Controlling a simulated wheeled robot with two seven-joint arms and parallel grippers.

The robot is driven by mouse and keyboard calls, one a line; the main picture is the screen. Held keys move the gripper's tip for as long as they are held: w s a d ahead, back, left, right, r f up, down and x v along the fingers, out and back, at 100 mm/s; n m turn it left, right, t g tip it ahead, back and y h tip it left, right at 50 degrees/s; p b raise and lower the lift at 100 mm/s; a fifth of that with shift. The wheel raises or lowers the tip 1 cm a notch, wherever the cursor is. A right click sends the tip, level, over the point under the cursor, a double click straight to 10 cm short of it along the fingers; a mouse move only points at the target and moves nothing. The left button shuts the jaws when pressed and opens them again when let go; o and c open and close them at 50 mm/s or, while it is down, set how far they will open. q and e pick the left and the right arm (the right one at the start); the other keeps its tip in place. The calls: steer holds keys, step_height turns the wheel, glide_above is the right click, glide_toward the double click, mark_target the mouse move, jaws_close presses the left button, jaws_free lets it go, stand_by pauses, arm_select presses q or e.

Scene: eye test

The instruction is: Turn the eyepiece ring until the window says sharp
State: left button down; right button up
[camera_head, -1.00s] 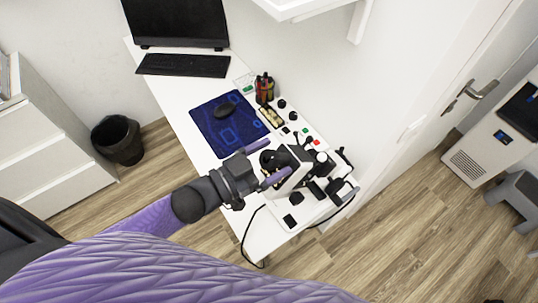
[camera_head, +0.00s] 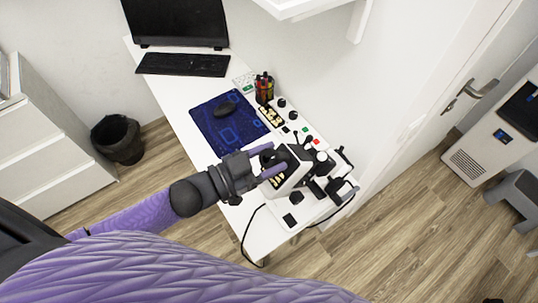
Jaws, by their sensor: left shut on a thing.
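A white and black eye-test instrument (camera_head: 290,183) stands near the front end of the white desk. Its eyepiece side faces my left gripper (camera_head: 276,160). The two purple fingers of this gripper are closed on the dark eyepiece ring (camera_head: 269,160), one finger on each side. The fingers hide most of the ring. I cannot make out a window with readable words on the instrument. My right gripper is not in view.
The desk (camera_head: 178,99) also holds a blue mouse pad (camera_head: 213,136), a black mouse (camera_head: 225,108), a keyboard (camera_head: 183,65), a pen holder (camera_head: 264,88) and small buttons beside the instrument. A black cable (camera_head: 244,240) hangs at the desk's front edge.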

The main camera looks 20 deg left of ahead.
arm_select(q)
steer(key=shift+m+g+h, duration=0.55)
steer(key=shift+m+g, duration=0.5)
steer(key=shift+m, duration=0.45)
steer(key=shift+m+g+h, duration=0.55)
steer(key=shift+m+g, duration=0.5)
steer(key=shift+m, duration=0.45)
steer(key=shift+m+g, duration=0.3)
steer(key=shift+m, duration=0.1)
steer(key=shift+c, duration=0.6)
jaws_free()
steer(key=f+v, duration=0.1)
steer(key=v, duration=0.9)
steer(key=shift+r+b, duration=0.4)
steer(key=shift+r, duration=0.05)
